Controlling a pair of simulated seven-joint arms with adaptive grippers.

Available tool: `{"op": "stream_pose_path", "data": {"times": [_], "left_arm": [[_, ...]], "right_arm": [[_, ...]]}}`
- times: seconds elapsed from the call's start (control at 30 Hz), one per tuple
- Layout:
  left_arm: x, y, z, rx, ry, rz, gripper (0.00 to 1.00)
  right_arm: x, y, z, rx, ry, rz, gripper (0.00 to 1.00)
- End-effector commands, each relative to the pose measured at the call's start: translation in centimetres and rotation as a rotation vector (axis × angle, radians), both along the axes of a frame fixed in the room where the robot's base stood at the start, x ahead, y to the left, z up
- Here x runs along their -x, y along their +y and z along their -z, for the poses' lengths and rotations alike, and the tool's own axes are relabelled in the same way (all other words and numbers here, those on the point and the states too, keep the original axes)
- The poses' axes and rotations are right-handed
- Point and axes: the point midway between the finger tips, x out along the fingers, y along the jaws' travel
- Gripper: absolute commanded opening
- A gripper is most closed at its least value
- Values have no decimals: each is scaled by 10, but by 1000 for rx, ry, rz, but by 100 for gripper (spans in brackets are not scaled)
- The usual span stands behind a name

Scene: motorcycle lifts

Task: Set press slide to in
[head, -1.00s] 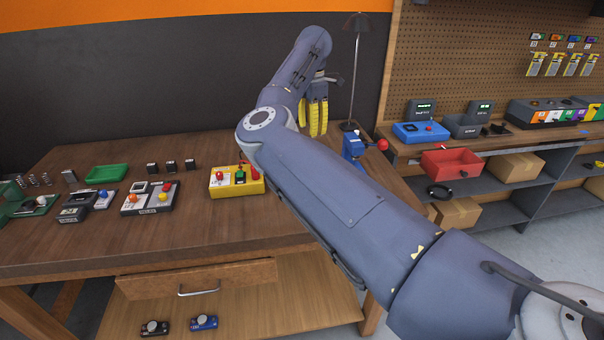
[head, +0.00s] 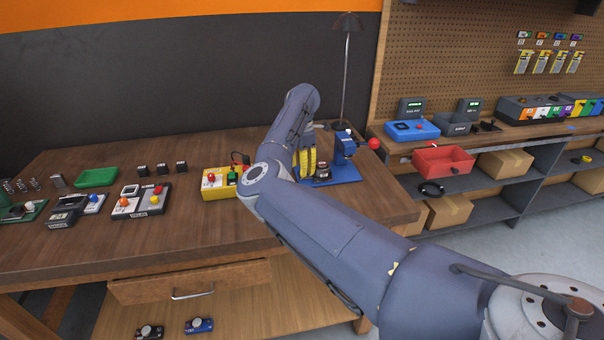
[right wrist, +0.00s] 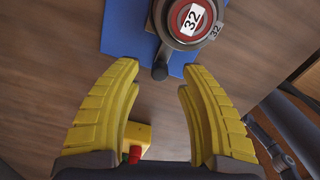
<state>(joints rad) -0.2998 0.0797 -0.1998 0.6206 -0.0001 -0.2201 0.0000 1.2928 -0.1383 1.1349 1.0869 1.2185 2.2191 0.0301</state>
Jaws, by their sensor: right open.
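The blue press (head: 343,147) with a red ball handle (head: 374,143) stands at the right end of the wooden table. Its blue base (head: 345,174) carries a round dark slide piece (head: 322,172). In the right wrist view the round piece (right wrist: 188,18) has a red ring and a "32" label, and a short dark knob (right wrist: 160,70) points toward my gripper. My left gripper is not seen.
A yellow box with buttons (head: 218,190) stands left of the press, close to my arm. Several control boxes and a green tray (head: 97,178) sit further left. A red bin (head: 443,160) is on the right shelf. The table's front middle is clear.

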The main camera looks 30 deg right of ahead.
Motion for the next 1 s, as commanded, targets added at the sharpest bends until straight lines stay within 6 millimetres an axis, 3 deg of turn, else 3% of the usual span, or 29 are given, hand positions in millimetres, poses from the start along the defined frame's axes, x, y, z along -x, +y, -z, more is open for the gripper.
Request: {"op": "stream_pose_path", "data": {"times": [0.3,0.7,1.0], "left_arm": [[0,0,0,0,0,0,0],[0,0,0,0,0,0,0],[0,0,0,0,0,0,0]], "right_arm": [[0,0,23,0,0,1,41],[0,0,26,0,0,0,43],[0,0,26,0,0,0,8]]}}
